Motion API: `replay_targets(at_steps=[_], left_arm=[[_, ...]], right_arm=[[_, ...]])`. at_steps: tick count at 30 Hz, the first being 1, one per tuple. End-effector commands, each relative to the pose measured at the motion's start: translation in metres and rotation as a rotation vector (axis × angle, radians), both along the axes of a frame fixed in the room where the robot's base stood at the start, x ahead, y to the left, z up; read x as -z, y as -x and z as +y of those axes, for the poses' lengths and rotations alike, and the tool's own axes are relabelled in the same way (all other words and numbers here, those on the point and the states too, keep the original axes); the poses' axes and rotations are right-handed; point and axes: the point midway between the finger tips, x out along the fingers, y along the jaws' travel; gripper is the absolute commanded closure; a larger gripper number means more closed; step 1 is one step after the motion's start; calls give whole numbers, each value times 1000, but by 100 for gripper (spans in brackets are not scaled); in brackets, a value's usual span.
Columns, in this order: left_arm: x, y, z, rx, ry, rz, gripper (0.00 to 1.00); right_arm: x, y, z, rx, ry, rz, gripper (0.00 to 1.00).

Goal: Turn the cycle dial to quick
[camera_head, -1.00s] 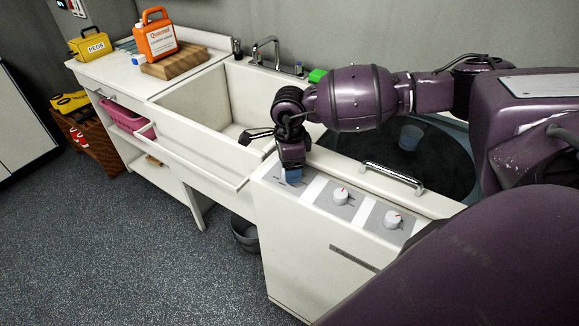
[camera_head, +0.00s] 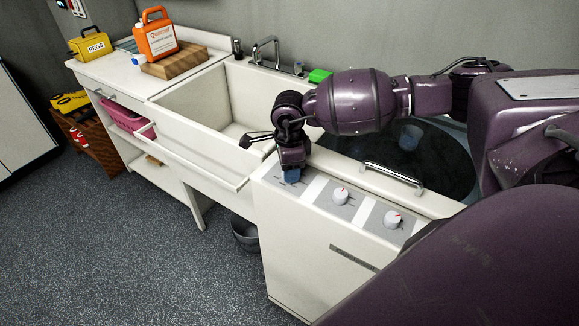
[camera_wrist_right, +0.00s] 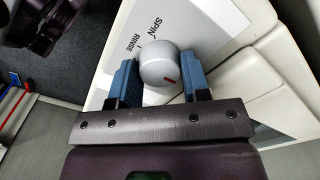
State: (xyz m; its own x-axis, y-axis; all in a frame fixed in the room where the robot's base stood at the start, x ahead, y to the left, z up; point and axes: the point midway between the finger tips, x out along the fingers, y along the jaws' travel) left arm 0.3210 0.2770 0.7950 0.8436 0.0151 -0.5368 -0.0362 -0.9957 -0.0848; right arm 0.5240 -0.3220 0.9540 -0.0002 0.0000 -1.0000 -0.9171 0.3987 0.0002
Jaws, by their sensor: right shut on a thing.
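The cycle dial (camera_wrist_right: 158,60) is a round silver-grey knob with a red mark. In the right wrist view it sits between the two blue fingers of my right gripper (camera_wrist_right: 158,76), which is shut on it. The mark points to the lower right of that view. The words SPIN and RINSE (camera_wrist_right: 147,33) show on the panel beside the dial; no "quick" label is visible. In the head view my right gripper (camera_head: 290,176) points down onto the left end of the white machine's panel (camera_head: 314,190) and hides the dial. My left gripper is not in view.
Two more white dials, the middle one (camera_head: 341,196) and the right one (camera_head: 392,219), stand on the same panel. A metal handle (camera_head: 392,178) lies behind them, by the dark round lid (camera_head: 425,160). A white sink (camera_head: 205,135) adjoins on the left.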

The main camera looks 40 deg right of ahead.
Motion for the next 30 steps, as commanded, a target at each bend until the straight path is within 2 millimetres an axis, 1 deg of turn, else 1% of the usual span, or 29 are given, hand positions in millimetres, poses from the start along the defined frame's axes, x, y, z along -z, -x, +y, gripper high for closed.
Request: replay_targets(at_steps=[8, 21, 30], left_arm=[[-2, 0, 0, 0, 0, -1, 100], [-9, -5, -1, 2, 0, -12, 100], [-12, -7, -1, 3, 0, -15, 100]], right_arm=[[-1, 0, 0, 129, 0, -1, 81], [-1, 0, 0, 494, 0, 0, 81], [-1, 0, 0, 680, 0, -1, 81]])
